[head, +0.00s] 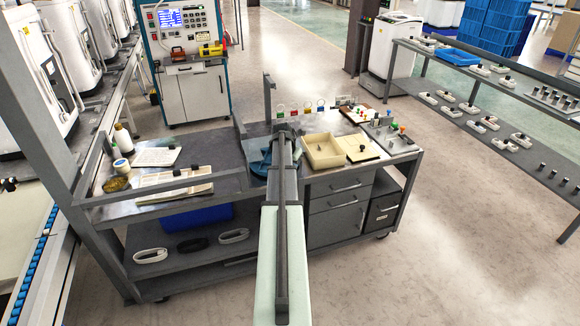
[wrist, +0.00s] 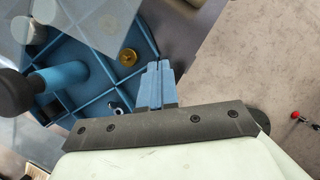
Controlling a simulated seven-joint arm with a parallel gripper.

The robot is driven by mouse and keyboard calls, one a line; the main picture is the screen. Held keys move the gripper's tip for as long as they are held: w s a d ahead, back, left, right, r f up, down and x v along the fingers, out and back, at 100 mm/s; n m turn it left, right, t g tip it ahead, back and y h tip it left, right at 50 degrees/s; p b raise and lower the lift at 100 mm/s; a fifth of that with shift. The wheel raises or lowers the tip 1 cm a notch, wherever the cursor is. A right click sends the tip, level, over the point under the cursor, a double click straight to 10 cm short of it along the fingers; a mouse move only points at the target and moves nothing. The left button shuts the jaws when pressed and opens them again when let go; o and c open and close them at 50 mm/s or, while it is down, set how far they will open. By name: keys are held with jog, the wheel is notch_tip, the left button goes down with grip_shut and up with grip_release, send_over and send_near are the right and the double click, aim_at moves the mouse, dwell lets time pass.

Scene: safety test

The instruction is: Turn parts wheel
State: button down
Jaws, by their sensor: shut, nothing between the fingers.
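The parts wheel (wrist: 88,98) is a blue, many-sided tray split into compartments by ribs. A blue post (wrist: 62,76) with a black knob (wrist: 14,92) rises at its left side in the wrist view. In the head view only part of the blue wheel (head: 260,166) shows on the bench, left of my arm, which hides the rest. My gripper (wrist: 160,66) has blue fingers, shut and empty, at the wheel's right edge in the wrist view. I cannot tell whether they touch the wheel. In the head view my arm hides the fingertips.
A translucent cover (wrist: 90,22) lies over part of the wheel. A brass part (wrist: 128,57) and a metallic part (wrist: 115,108) sit in compartments. On the bench, a beige bin (head: 322,152) stands right of my arm, and a white bottle (head: 124,138) at the left.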

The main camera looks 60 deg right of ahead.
jog(key=shift+s+d, duration=0.15)
jog(key=shift+d, duration=0.55)
jog(key=shift+s+d, duration=0.1)
jog(key=shift+d, duration=0.65)
